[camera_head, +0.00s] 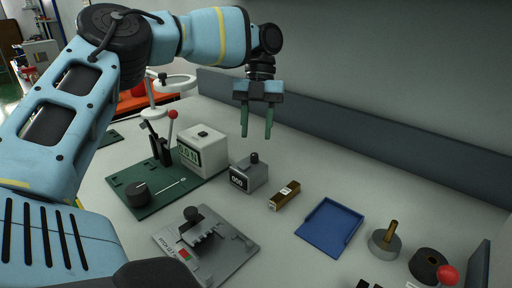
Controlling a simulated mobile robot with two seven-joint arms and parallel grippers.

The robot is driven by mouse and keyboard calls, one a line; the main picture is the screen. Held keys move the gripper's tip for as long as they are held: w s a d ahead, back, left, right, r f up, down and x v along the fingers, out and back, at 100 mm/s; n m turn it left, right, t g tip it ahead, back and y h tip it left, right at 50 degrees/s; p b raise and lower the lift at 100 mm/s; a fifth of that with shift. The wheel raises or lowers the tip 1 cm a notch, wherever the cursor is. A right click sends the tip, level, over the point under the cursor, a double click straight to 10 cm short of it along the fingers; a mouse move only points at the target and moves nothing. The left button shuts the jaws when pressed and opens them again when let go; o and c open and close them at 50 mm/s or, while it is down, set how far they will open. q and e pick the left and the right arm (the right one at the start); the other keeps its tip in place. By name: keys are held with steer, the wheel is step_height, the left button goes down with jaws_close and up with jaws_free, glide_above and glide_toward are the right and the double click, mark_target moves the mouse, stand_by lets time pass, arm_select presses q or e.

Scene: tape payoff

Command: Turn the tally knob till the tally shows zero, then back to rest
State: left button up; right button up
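The tally (250,177) is a small grey box on the table near the middle, with a dark display on its front left face. The display (238,180) seems to read 000; the digits are small. The dark tally knob (254,158) stands upright on top of the box. My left gripper (257,133) hangs in the air with its fingers pointing down, above the tally in the picture and apart from the knob. Its two green fingers are spread with nothing between them. My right gripper does not show.
A grey fixture (225,250) lies in front. A brown block (285,195) and blue tray (330,227) lie to the right.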

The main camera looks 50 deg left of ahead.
mark_target(254, 154)
arm_select(q)
steer(key=x, duration=0.3)
steer(key=shift+s+d+f, duration=0.1)
steer(key=shift+s+f, duration=0.05)
steer(key=shift+f, duration=0.1)
steer(key=shift+s+d+f, duration=0.15)
steer(key=shift+f, duration=0.5)
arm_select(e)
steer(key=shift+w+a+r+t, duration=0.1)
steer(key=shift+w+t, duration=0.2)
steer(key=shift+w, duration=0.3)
arm_select(q)
steer(key=shift+c, duration=0.3)
jaws_close()
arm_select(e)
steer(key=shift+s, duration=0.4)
